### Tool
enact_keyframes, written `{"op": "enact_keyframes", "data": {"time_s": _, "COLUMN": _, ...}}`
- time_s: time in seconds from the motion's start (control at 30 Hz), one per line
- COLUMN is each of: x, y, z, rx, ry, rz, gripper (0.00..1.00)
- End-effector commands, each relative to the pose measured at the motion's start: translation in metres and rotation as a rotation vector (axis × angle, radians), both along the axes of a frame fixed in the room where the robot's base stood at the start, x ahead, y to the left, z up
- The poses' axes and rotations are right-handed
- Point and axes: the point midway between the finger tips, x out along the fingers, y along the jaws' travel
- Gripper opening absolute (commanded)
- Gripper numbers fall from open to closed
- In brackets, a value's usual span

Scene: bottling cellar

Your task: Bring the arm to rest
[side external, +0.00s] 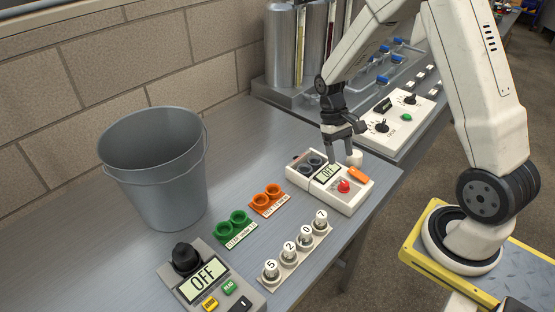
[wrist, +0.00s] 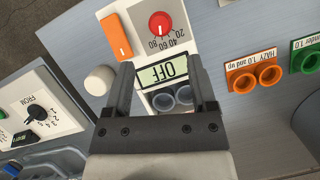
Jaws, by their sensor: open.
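My gripper (side external: 342,155) hangs fingers-down over the white device (side external: 343,205) near the table's right edge. Its jaws are apart, with nothing seen between them. In the wrist view, my gripper (wrist: 163,78) frames the device's display (wrist: 162,72), which reads OFF. Two round grey wells (wrist: 172,98) show between the fingers. Whether a finger touches the device I cannot tell.
A grey bucket (side external: 156,165) stands at the left. Green holders (side external: 234,223), orange holders (side external: 266,197) and a rack of numbered vials (side external: 296,250) lie left of the device. A meter reading OFF (side external: 207,277) is in front. A control panel (side external: 398,120) and steel tanks (side external: 289,50) stand behind.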

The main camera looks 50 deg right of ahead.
Motion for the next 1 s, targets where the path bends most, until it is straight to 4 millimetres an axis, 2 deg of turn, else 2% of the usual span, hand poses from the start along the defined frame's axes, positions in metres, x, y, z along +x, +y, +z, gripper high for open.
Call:
{"op": "enact_keyframes", "data": {"time_s": 0.2, "x": 0.0, "y": 0.002, "z": 0.001, "rx": -0.003, "ry": -0.01, "rz": 0.004, "gripper": 0.73}}
{"op": "enact_keyframes", "data": {"time_s": 0.37, "x": 0.0, "y": 0.012, "z": 0.007, "rx": -0.016, "ry": -0.054, "rz": 0.025, "gripper": 0.73}}
{"op": "enact_keyframes", "data": {"time_s": 0.67, "x": -0.009, "y": 0.055, "z": 0.031, "rx": -0.06, "ry": -0.256, "rz": 0.115, "gripper": 0.73}}
{"op": "enact_keyframes", "data": {"time_s": 1.0, "x": -0.032, "y": 0.103, "z": 0.054, "rx": -0.083, "ry": -0.524, "rz": 0.221, "gripper": 0.73}}
